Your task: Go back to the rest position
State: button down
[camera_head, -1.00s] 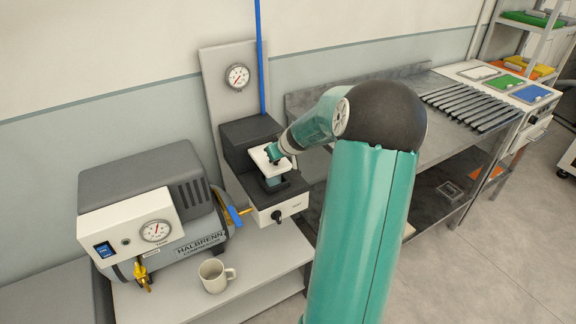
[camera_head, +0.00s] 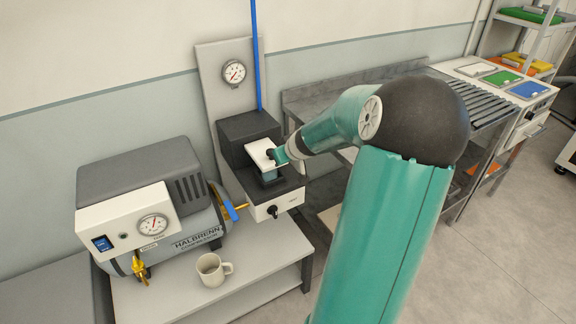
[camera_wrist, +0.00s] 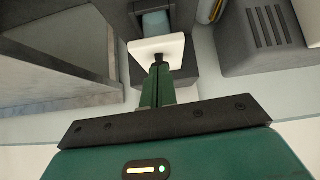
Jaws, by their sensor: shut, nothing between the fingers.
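I cannot tell whether the tips touch the knob. A pale blue block or cylinder (camera_wrist: 155,24) shows beyond the plate. Nothing is seen held between the fingers. My teal arm reaches in from the right.
A compressor (camera_head: 150,205) with a gauge stands left of the machine. A mug (camera_head: 211,268) sits on the low table in front. A metal bench (camera_head: 310,105) and a rack of rollers (camera_head: 486,100) are behind my arm. Coloured trays (camera_head: 502,78) lie at the far right.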

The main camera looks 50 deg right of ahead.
jog(key=shift+s+a+f, duration=0.25)
jog(key=shift+s+f, duration=0.1)
jog(key=shift+s, duration=0.25)
jog(key=shift+s+a+f, duration=0.25)
jog(key=shift+s+f, duration=0.1)
jog(key=shift+s, duration=0.25)
jog(key=a+r+n+g+y, duration=0.1)
jog(key=a+r+n, duration=0.15)
jog(key=a, duration=0.95)
jog(key=a+r+n+g+y, duration=0.1)
jog(key=a+r, duration=0.3)
jog(key=a, duration=0.8)
jog(key=s+a+r, duration=0.4)
jog(key=s+a, duration=0.3)
jog(key=s+a+r, duration=0.4)
jog(key=s+a, duration=0.3)
jog(key=s, duration=0.1)
jog(key=shift+r+m+g+y, duration=0.25)
jog(key=shift+m+g+y, duration=0.05)
jog(key=shift+m+g, duration=0.1)
